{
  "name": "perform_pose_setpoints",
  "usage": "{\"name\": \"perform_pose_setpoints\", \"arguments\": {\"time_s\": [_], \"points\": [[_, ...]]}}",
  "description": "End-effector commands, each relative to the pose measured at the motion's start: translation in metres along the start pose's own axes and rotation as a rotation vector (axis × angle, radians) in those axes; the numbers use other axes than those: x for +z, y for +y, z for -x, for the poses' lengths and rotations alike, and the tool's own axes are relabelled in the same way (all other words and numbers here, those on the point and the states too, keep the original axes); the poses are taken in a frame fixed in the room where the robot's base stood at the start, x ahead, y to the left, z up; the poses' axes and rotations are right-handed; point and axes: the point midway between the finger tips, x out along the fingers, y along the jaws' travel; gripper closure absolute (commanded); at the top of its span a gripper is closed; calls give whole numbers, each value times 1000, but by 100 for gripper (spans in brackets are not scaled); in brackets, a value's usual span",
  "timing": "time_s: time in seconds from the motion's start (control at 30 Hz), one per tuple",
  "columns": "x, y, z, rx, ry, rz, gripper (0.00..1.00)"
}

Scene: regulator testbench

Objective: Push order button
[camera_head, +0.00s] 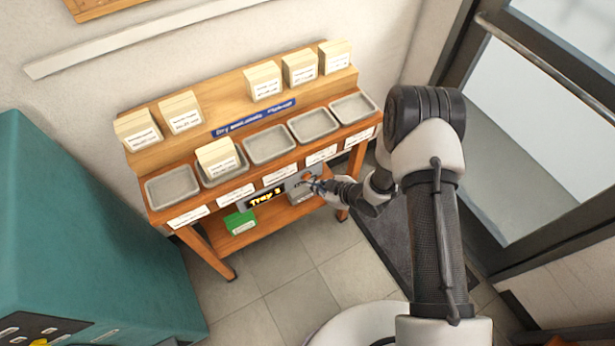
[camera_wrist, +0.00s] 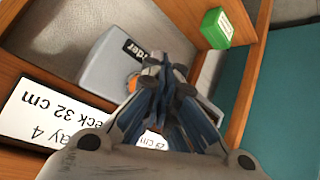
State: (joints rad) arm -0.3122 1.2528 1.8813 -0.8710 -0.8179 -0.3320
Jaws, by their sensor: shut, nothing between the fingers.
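The order button (camera_wrist: 133,83) is an orange spot on a grey box with rounded corners (camera_wrist: 98,72) in the wrist view. A black label ending in "rder" (camera_wrist: 137,51) is on the same box. The box also shows in the head view (camera_head: 299,194), at the bench's front right of the display. My gripper (camera_wrist: 163,66) is shut and empty; its blue-grey fingers cover part of the button and box. In the head view my gripper (camera_head: 318,184) is right at the box. I cannot tell whether the fingertips touch the button.
A wooden bench (camera_head: 190,215) carries metal trays (camera_head: 269,145), one holding a cream box (camera_head: 218,157). A display (camera_head: 264,197) reads "Tray 3". A green box (camera_head: 240,222) sits on the lower shelf. A teal cabinet (camera_head: 80,240) stands left; a glass door (camera_head: 550,110) is right.

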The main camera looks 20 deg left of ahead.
Motion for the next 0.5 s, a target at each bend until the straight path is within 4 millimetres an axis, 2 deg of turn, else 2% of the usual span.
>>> {"name": "perform_pose_setpoints", "arguments": {"time_s": [0.33,0.5], "points": [[2,-1,2,0,0,-1,100],[9,-9,12,-2,-3,-3,100]]}}
